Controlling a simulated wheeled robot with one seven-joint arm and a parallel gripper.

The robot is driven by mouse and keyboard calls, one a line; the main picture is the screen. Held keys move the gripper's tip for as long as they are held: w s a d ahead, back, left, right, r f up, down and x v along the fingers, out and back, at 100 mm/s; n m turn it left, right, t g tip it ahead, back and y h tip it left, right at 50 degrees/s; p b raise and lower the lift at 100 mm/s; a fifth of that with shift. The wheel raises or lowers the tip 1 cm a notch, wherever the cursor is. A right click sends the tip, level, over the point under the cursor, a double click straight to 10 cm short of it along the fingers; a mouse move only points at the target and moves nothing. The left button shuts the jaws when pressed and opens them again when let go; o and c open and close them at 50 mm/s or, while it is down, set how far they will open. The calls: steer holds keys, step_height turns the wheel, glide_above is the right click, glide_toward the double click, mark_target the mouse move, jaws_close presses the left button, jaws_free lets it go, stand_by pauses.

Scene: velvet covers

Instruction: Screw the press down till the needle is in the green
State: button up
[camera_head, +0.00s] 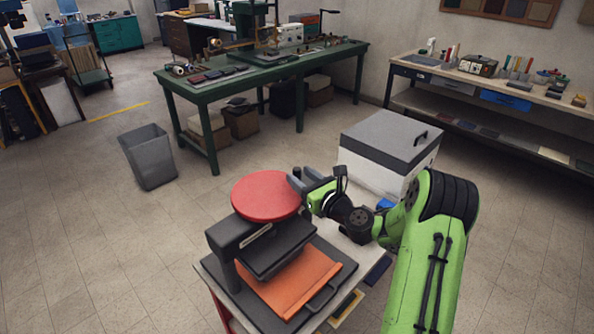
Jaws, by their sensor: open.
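The press (226,238) stands on a small table below me, with a dark frame and a round red wheel (265,194) on top. A dark pressing plate (276,256) hangs under the wheel, above an orange sheet or cover (292,283) on the press's dark base. A pale strip that may be the gauge shows on the frame's edge; I cannot make out a needle or a green zone. My gripper (298,182) is open at the right rim of the red wheel. I cannot tell whether its fingers touch the rim.
A white box with a grey lid (388,137) stands just behind my arm. A grey waste bin (148,157) is on the floor at left. A green workbench (260,77) and a shelf bench (480,80) stand farther back. The floor left of the press is clear.

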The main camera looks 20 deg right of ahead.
steer(key=x, duration=0.2)
steer(key=shift+w, duration=0.3)
jaws_close()
